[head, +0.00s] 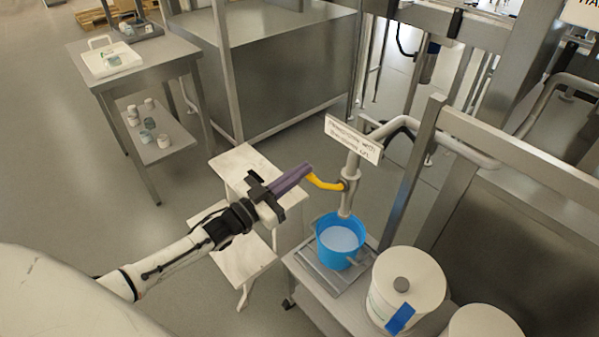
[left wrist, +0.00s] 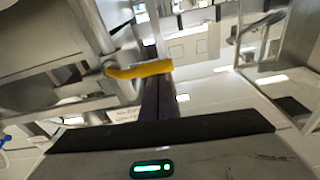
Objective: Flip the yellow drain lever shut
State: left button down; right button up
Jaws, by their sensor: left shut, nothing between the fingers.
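The yellow drain lever (head: 326,183) sticks out to the left from the metal drain pipe (head: 350,165), above a blue bucket (head: 341,240) with pale liquid in it. My left gripper (head: 308,169) has purple fingers, shut and empty, with their tips at the lever's free end. In the head view the tips look close to or touching the lever; I cannot tell which. The lever (left wrist: 140,70) also crosses the left wrist view, in front of the dark finger tips (left wrist: 158,84). My right gripper is not in view.
A sign (head: 352,139) hangs by the pipe. White lidded tubs (head: 408,283) stand right of the bucket on the metal bench. A white step stool (head: 240,164) is below my left arm. A side table (head: 150,62) with a white tray stands at the upper left.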

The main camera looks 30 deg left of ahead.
pick_arm(q)
jog(key=shift+f, duration=0.2)
notch_tip(320, 180, up, 5)
jog(key=p, duration=0.4)
jog(key=f+v, duration=0.1)
jog(key=v, duration=0.8)
jog(key=shift+s+b, duration=0.2)
jog(key=shift+b, duration=0.15)
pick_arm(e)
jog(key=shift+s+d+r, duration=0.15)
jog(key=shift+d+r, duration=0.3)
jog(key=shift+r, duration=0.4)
